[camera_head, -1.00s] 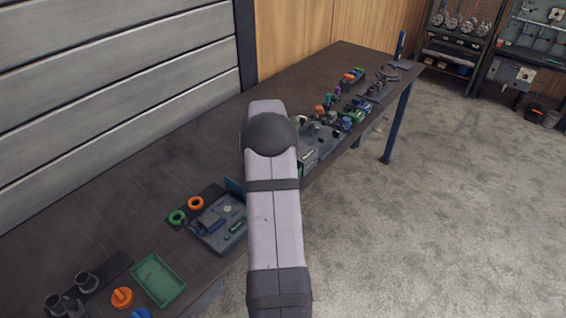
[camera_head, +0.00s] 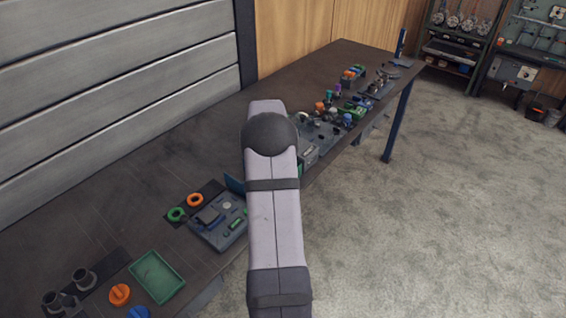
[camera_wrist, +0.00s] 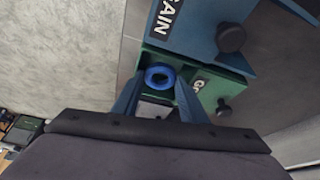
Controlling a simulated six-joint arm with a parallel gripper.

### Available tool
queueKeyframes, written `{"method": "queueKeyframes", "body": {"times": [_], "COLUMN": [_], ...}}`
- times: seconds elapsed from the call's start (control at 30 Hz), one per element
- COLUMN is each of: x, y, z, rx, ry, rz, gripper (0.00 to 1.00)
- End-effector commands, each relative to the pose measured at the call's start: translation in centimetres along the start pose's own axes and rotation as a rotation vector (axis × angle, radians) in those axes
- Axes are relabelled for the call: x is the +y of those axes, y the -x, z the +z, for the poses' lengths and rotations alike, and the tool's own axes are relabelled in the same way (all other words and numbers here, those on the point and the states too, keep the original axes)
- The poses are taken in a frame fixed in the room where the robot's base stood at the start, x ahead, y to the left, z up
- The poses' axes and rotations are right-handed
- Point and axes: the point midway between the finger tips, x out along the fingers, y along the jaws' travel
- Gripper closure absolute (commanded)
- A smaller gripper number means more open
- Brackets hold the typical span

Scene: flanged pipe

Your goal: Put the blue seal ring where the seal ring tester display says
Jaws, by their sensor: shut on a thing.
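The blue seal ring (camera_wrist: 160,77) shows in the wrist view between the blue fingertips of my gripper (camera_wrist: 160,84), which is shut on it. The ring is in front of a green bin (camera_wrist: 187,93) with a partly hidden label starting "GO". Its height above the bin is hard to tell. A blue bin (camera_wrist: 200,22) beside it is labelled "AGAIN". In the head view my arm hides the gripper and ring. The grey seal ring tester (camera_head: 238,236) lies left of my arm, and its display text is too small to read.
Green (camera_head: 177,214) and orange (camera_head: 195,200) rings lie by the tester. A green tray (camera_head: 157,277) and orange part (camera_head: 120,294) are at the front left. Several parts crowd the bench's right side. The bench (camera_head: 110,210) is clear along the wall.

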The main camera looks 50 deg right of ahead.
Motion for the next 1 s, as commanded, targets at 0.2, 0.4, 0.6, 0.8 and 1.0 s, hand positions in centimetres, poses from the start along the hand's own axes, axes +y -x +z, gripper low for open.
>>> {"method": "queueKeyframes", "body": {"times": [0.2, 0.4, 0.6, 0.8, 1.0], "x": [0.19, 0.24, 0.3, 0.35, 0.4], "y": [-0.6, -0.97, -1.13, -1.16, -1.2], "z": [0.34, 0.52, 0.62, 0.68, 0.73], "rx": [-0.005, -0.006, -0.008, -0.009, -0.011], "ry": [0.0, 0.0, -0.001, -0.001, 0.0], "rz": [0.004, 0.006, 0.007, 0.008, 0.01], "gripper": [0.86, 0.86, 0.86, 0.86, 0.4]}}
